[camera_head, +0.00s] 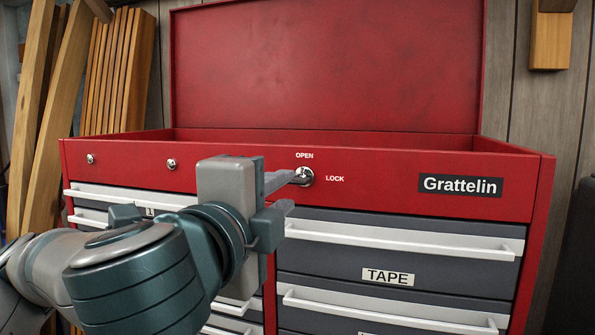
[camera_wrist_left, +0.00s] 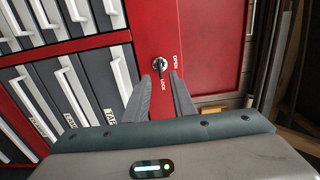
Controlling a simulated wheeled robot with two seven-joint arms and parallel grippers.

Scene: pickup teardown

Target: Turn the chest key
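The red tool chest (camera_head: 400,195) stands in front of me. On its front top panel is a round silver lock with the key (camera_head: 306,174), between the labels OPEN and LOCK. In the left wrist view the key (camera_wrist_left: 160,64) sits straight ahead, just beyond the fingertips. My left gripper (camera_head: 292,191) is open, its two fingers spread and pointing at the lock. One fingertip overlaps the lock's edge in the head view; I see no grip on the key (camera_wrist_left: 160,64). In the left wrist view nothing is between the fingers (camera_wrist_left: 161,76). My right gripper is not in view.
The chest's lid (camera_head: 330,65) is raised. White drawer handles (camera_head: 400,240) jut out below the lock, with a TAPE label (camera_head: 388,277) underneath. Wooden planks (camera_head: 120,75) lean at the left. Two small round fittings (camera_head: 171,164) sit left of the lock.

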